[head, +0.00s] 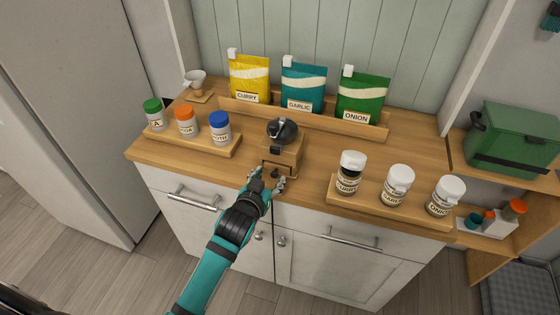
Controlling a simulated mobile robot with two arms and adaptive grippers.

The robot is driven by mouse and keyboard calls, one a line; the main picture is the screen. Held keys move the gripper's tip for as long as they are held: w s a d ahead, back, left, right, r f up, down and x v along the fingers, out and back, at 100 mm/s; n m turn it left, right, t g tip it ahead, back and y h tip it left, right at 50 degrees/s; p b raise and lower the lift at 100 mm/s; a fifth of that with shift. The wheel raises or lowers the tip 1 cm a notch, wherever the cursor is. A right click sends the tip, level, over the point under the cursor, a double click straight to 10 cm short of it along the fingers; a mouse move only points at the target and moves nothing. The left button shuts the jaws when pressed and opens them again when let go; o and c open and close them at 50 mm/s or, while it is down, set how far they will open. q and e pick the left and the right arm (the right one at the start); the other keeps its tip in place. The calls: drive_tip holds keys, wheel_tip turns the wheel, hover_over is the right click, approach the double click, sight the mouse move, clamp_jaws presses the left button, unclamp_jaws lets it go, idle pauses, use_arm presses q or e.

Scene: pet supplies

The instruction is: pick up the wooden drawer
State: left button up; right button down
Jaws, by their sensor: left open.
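A wooden grinder (286,152) with a dark round top stands near the front middle of the wooden counter. Its wooden drawer (268,168) is at the front, low down, with a dark knob; the drawer is small and partly hidden by my gripper. My left gripper (267,178) is open at the front of the grinder, its fingers on either side of the drawer's front. I cannot tell whether the fingers touch the drawer. My right gripper is not in view.
A tray (197,146) with three jars stands to the left, and another tray (388,208) with three white-lidded jars to the right. Yellow, teal and green pouches stand in a rack (290,116) behind. A green box (515,140) is at the far right. Bare counter lies around the grinder.

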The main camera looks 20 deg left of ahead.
sight(274, 173)
use_arm(q)
drive_tip(key=x, duration=0.4)
drive_tip(key=shift+p, duration=0.3)
drive_tip(key=shift+s, duration=0.1)
drive_tip(key=shift+c, duration=0.3)
clamp_jaws()
